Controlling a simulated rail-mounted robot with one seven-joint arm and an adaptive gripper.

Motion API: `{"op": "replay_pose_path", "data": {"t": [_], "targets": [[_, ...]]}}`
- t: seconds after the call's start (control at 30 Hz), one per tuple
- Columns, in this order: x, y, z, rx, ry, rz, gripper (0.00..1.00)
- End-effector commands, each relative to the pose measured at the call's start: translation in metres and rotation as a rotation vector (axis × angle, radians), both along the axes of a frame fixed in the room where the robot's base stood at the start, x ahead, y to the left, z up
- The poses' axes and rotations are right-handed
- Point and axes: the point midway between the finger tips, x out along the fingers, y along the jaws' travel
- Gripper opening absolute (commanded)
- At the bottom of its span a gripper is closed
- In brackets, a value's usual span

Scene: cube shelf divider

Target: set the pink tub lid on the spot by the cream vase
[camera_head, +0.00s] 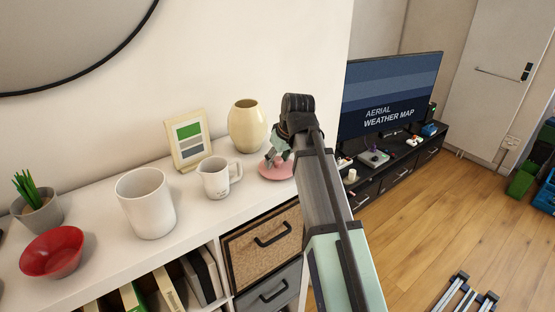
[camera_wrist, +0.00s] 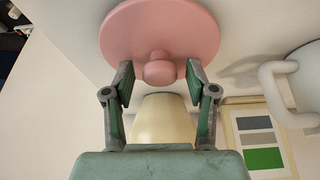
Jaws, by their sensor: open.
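The pink tub lid (camera_head: 276,173) is a round disc with a knob on top and lies on the white shelf top, in front of the cream vase (camera_head: 247,126). In the wrist view the lid (camera_wrist: 160,28) is at the top, its knob toward my gripper. My gripper (camera_wrist: 158,72) is open, with one finger on each side of the knob and visible gaps between. In the head view my gripper (camera_head: 274,158) is just over the lid, and my arm hides the lid's right side. The cream vase (camera_wrist: 163,124) also shows in the wrist view, beyond my fingers.
A white pitcher (camera_head: 216,178) stands left of the lid, with a picture frame (camera_head: 189,140) behind it. A large white pot (camera_head: 146,203), a red bowl (camera_head: 54,254) and a potted plant (camera_head: 38,206) stand further left. Bare shelf top lies in front of the pitcher.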

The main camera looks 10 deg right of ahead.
Motion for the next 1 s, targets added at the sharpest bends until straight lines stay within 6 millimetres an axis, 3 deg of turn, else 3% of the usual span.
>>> {"op": "replay_pose_path", "data": {"t": [0.27, 0.7, 1.0], "targets": [[-0.010, -0.005, 0.027, 0.000, -0.002, 0.000, 0.57], [-0.034, -0.017, 0.094, 0.000, -0.002, 0.000, 0.57], [-0.041, -0.019, 0.111, 0.000, -0.001, 0.000, 0.57]]}}
